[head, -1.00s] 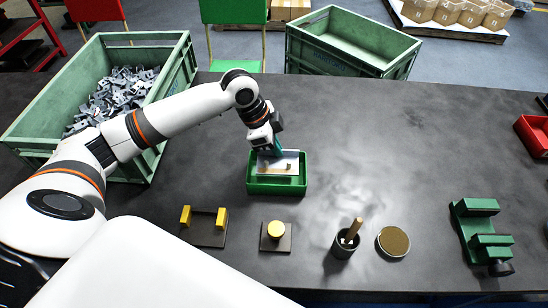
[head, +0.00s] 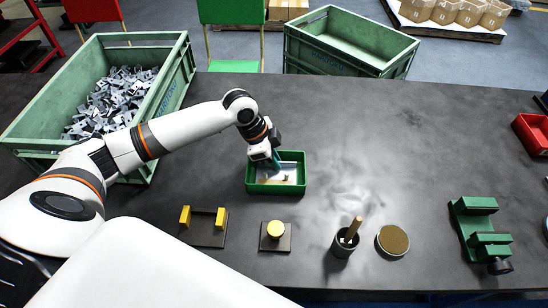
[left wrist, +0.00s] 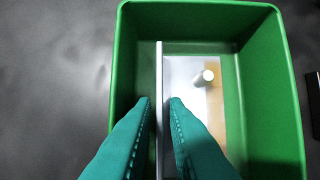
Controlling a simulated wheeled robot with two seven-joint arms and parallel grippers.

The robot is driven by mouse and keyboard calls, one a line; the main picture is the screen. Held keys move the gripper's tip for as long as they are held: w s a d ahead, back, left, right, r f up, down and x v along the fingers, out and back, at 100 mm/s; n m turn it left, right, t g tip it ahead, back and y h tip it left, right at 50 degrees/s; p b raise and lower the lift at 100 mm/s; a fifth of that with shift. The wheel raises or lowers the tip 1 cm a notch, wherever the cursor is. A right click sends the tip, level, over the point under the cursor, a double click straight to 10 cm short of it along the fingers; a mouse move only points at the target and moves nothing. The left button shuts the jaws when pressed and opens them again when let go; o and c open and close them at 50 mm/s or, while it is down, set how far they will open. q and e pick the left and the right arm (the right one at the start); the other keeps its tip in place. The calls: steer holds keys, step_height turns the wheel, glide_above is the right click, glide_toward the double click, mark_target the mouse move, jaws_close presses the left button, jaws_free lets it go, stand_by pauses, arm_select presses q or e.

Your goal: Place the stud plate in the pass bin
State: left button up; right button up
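The stud plate (head: 291,174) is a shiny metal plate with a small upright stud. It lies inside the green bin (head: 276,189) on the table, below the rim. The left wrist view shows the plate (left wrist: 184,115) low in the bin (left wrist: 283,95), with a thin raised edge along its left side. My left gripper (head: 276,161) reaches down into the bin. Its teal fingers (left wrist: 160,101) stand on both sides of that raised edge, with a gap to each side, so it is open. My right gripper is not in view.
A yellow-post fixture (head: 207,240), a yellow-knobbed block (head: 275,245), a dark cup (head: 342,246), a round disc (head: 393,240) and a green clamp (head: 474,222) line the front. A red bin (head: 533,133) is at the right. A crate of parts (head: 45,103) stands left.

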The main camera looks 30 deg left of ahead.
arm_select(q)
steer(key=shift+r, duration=0.1)
steer(key=v, duration=1.2)
